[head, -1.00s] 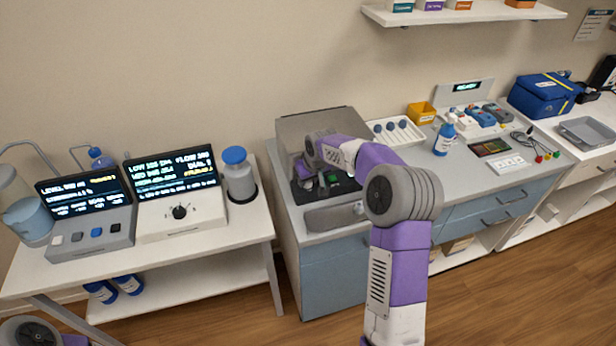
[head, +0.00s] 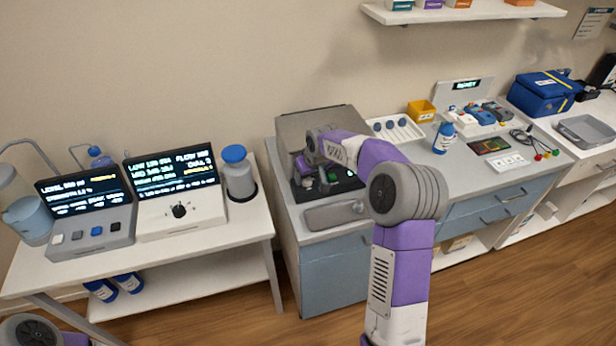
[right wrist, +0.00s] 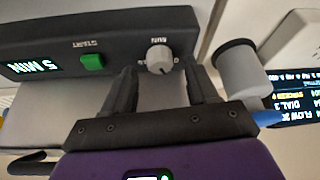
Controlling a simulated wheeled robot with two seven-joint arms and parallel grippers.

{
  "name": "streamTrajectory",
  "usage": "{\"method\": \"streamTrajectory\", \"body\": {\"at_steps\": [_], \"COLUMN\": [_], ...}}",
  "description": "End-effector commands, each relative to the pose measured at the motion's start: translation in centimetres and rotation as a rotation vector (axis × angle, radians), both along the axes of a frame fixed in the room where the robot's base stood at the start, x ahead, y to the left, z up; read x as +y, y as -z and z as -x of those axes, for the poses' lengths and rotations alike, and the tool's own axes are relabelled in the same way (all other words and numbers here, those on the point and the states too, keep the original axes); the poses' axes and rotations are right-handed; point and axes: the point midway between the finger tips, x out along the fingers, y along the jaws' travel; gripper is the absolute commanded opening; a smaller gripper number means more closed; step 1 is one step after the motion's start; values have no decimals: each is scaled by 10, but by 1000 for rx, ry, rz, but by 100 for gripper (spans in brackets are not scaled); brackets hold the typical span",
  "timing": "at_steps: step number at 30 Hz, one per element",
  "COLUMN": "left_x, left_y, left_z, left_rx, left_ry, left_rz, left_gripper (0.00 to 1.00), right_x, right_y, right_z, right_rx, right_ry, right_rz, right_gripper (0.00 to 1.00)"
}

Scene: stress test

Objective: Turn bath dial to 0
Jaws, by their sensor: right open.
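The bath (head: 335,215) is a grey unit with a dark control panel and a raised back, left of centre in the head view. In the right wrist view its dark panel (right wrist: 30,40) appears upside down, with a light grey round dial (right wrist: 160,58), a green START button (right wrist: 92,61) and a lit display (right wrist: 33,67) that appears to read 5 MIN. My right gripper (right wrist: 160,70) is open, with one fingertip on each side of the dial; I cannot tell whether they touch it. In the head view my right gripper (head: 305,172) is at the panel, partly hidden. My left gripper is out of view.
A white console (head: 180,215) with a black dial and lit screen stands on the left table beside a blue-capped bottle (head: 238,175). A rack (head: 395,130), a yellow bin (head: 420,111) and a bottle (head: 445,138) stand right of the bath. The arm covers part of the counter.

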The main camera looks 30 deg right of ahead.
Motion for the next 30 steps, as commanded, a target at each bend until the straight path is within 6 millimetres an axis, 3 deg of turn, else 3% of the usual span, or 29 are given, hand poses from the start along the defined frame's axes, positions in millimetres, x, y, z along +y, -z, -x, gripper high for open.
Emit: {"method": "streamTrajectory", "body": {"at_steps": [6, 12, 23, 26, 30], "left_x": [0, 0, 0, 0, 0], "left_y": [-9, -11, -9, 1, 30], "left_z": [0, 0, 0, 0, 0], "left_rx": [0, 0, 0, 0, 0], "left_ry": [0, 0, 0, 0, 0], "left_rz": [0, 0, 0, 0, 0], "left_gripper": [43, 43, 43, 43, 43], "right_x": [1, 2, 3, 6, 16], "right_y": [-38, -54, -54, -50, -43], "right_z": [15, 22, 23, 21, 17], "right_rx": [-2, 0, 3, 11, 28], "right_ry": [-1, 0, 5, 54, 230], "right_rz": [1, 0, 0, -3, -8], "right_gripper": [58, 58, 58, 58, 58]}}
